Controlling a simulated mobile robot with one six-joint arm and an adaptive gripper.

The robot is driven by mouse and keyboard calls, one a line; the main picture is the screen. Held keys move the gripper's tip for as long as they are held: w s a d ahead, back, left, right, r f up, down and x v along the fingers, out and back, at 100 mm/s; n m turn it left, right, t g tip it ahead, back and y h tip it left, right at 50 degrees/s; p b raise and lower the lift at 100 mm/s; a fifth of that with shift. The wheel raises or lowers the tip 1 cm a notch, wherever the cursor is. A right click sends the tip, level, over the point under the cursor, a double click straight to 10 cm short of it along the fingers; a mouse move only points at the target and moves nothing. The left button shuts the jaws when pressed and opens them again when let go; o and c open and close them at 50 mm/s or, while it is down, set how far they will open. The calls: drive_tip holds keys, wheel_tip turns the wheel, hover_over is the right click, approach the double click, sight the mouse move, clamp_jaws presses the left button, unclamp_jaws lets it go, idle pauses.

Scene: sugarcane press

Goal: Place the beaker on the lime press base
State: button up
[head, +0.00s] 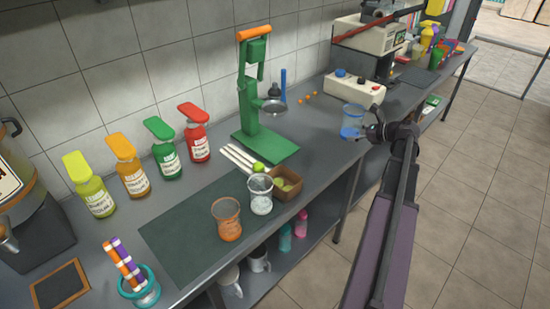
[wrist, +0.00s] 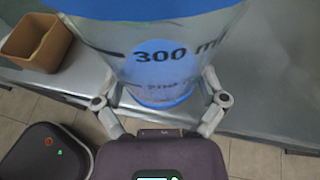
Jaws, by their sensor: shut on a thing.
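The green lime press (head: 247,90) with an orange handle stands against the wall. Its flat green base (head: 272,148) is clear at the front, left of the beaker.
A brown box with limes (head: 287,191), a clear beaker (head: 261,200) and an orange beaker (head: 227,225) stand in front of the press. White sticks (head: 237,158) lie left of its base. A white control box (head: 354,90) stands behind the held beaker.

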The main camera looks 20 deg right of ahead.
drive_tip(key=n+g+y+b, duration=0.1)
drive_tip(key=n+y+b, duration=0.1)
drive_tip(key=b, duration=0.5)
approach(288, 151)
drive_tip(key=v, duration=0.4)
drive_tip(key=f+v, duration=0.1)
drive_tip(key=v, duration=0.1)
drive_tip(key=shift+d, duration=0.2)
drive_tip(key=shift+w+a+f+b, duration=0.2)
drive_tip(key=shift+a+f+b, duration=0.15)
drive_tip(key=shift+a, duration=0.25)
drive_tip(key=w+a, duration=0.4)
drive_tip(key=w, duration=0.1)
drive_tip(key=w+a, duration=0.5)
drive_tip(key=shift+w+a, duration=0.2)
drive_tip(key=shift+w, duration=0.05)
drive_tip(key=shift+w, duration=0.1)
